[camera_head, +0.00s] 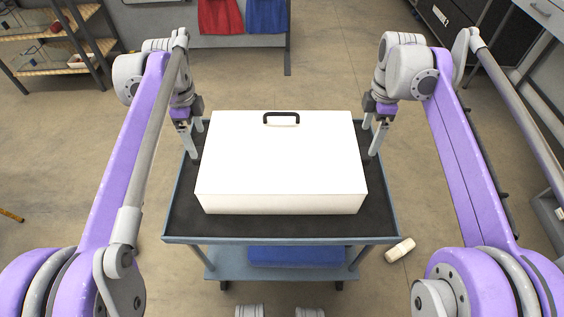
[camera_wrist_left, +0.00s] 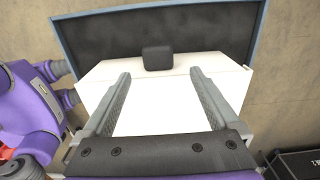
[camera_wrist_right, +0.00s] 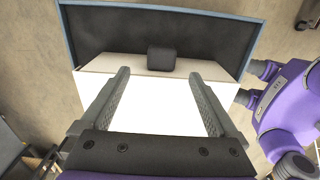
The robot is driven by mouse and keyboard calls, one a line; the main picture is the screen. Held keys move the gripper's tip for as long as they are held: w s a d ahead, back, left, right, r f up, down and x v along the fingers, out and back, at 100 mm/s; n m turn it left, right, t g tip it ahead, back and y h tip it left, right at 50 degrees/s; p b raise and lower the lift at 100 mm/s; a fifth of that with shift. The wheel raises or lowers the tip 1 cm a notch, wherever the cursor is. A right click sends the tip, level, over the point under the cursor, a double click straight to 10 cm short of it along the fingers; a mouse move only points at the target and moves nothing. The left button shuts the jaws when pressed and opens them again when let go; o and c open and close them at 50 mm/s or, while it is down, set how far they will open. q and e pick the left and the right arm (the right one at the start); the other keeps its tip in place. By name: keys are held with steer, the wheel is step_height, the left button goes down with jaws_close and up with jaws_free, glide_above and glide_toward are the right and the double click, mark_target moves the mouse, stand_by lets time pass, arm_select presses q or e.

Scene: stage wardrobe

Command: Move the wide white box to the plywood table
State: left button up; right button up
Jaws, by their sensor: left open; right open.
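The wide white box (camera_head: 282,160) lies flat on the dark top of a blue-grey cart (camera_head: 180,222), with a black handle (camera_head: 281,117) at its far edge. My left gripper (camera_head: 191,148) is open at the box's left side; my right gripper (camera_head: 373,147) is open at its right side. Both point down. The box also shows between the open fingers in the left wrist view (camera_wrist_left: 160,110) and the right wrist view (camera_wrist_right: 155,100), each with a dark block on its side. Whether any finger touches the box is unclear. I cannot make out a plywood table.
A blue folded item (camera_head: 297,256) lies on the cart's lower shelf. A small cream-coloured object (camera_head: 400,250) lies on the floor right of the cart. Wooden shelves (camera_head: 40,55) stand at the back left, and red (camera_head: 220,14) and blue cloths hang at the back.

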mark_target(361, 160)
arm_select(q)
steer(key=shift+s+a+r, duration=0.15)
steer(key=shift+s, duration=0.05)
arm_select(e)
steer(key=shift+s+a+r, duration=0.15)
steer(key=shift+s+r, duration=0.05)
arm_select(q)
step_height(361, 160, down, 11)
arm_select(e)
step_height(361, 160, down, 11)
arm_select(q)
steer(key=shift+c, duration=0.3)
arm_select(e)
steer(key=shift+c, duration=0.3)
arm_select(q)
jaws_close()
arm_select(e)
jaws_close()
